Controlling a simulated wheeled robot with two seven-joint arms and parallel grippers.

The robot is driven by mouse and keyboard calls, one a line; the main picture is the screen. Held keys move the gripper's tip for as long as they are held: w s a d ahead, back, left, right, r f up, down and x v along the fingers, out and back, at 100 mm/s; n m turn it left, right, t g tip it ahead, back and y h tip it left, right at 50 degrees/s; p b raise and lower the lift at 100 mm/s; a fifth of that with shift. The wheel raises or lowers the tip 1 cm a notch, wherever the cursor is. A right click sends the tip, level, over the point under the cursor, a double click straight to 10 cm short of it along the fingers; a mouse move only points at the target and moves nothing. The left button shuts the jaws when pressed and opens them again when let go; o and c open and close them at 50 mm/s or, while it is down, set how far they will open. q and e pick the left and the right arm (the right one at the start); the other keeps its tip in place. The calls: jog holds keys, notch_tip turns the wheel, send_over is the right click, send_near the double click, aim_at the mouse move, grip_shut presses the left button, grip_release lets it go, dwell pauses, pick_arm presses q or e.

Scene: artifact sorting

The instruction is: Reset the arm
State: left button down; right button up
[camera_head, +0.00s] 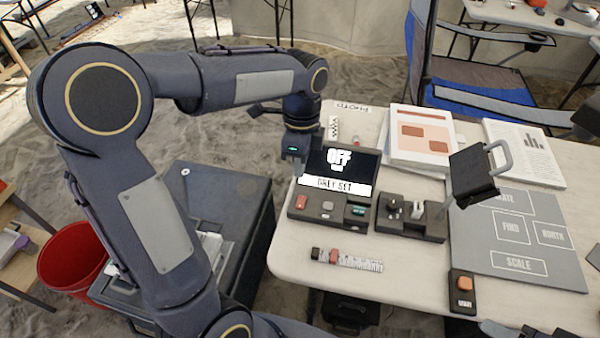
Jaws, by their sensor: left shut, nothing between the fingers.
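My left arm reaches in from the left and bends down over the left edge of the table. A grey part at the bottom right edge may belong to my right arm; no right gripper fingers show.
The pale table (420,285) holds a dark tray (411,218) with small parts, a grey labelled board (520,232), a black lamp-like device (472,172), an orange-button box (463,292) and a scale bar (347,261). A red bucket (70,258) stands left.

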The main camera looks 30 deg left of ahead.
pick_arm(q)
jog(key=shift+r, duration=0.45)
jog(key=shift+s, duration=0.1)
jog(key=s+d+r+n+t+h+p, duration=0.1)
jog(key=s+r+n+t, duration=0.1)
jog(key=s+n, duration=0.6)
jog(key=s+d+r+n+t+h+p, duration=0.1)
jog(key=s+n+t, duration=0.3)
jog(key=s+n, duration=0.4)
jog(key=shift+s+r+n+t+h+p, duration=0.35)
jog(key=shift+s+h+p, duration=0.2)
jog(key=shift+h+p, duration=0.2)
jog(key=shift+d, duration=0.1)
